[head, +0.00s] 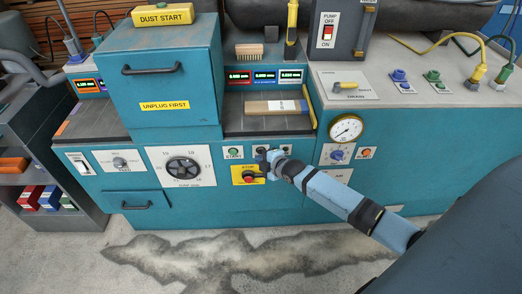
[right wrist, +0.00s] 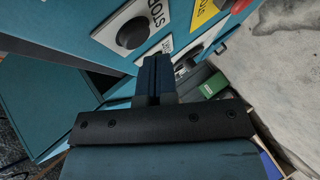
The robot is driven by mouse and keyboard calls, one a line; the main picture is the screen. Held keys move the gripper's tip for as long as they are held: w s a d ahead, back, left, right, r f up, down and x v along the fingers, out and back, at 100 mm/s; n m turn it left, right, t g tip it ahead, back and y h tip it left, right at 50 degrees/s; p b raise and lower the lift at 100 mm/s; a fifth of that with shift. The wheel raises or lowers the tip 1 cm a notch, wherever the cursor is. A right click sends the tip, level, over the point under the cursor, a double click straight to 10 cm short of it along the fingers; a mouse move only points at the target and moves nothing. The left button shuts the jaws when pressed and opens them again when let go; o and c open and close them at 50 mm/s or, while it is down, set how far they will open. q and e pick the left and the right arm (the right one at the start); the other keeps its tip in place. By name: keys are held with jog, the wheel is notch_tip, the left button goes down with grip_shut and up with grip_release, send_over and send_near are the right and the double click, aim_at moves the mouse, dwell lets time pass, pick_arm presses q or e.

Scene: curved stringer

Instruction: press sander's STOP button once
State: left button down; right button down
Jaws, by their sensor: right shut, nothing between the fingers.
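The sander is the teal machine (head: 110,178) with a row of controls on its front. In the right wrist view, a black round button (right wrist: 133,32) sits on a white plate lettered STOP. In the head view that plate is largely hidden behind my right gripper (head: 266,160), just right of the green START button (head: 233,152). My right gripper is shut and empty, close to the panel. Its closed fingers (right wrist: 154,72) also show in the right wrist view, just below the STOP plate; I cannot tell if they touch the panel. My left gripper is not in view.
A yellow plate with a red knob (head: 249,176) sits just below the gripper; its red knob also shows in the wrist view (right wrist: 238,5). A gauge (head: 346,128) and an orange button (head: 366,153) are to the right. The floor in front is clear.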

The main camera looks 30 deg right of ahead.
jog(key=s+a+p, duration=0.1)
jog(key=s+p, duration=0.1)
jog(key=s+a+p, duration=0.1)
jog(key=s, duration=0.1)
jog(key=shift+s+a+p, duration=0.1)
jog(key=shift+a+p, duration=0.2)
jog(key=shift+a, duration=0.05)
dwell(0.8)
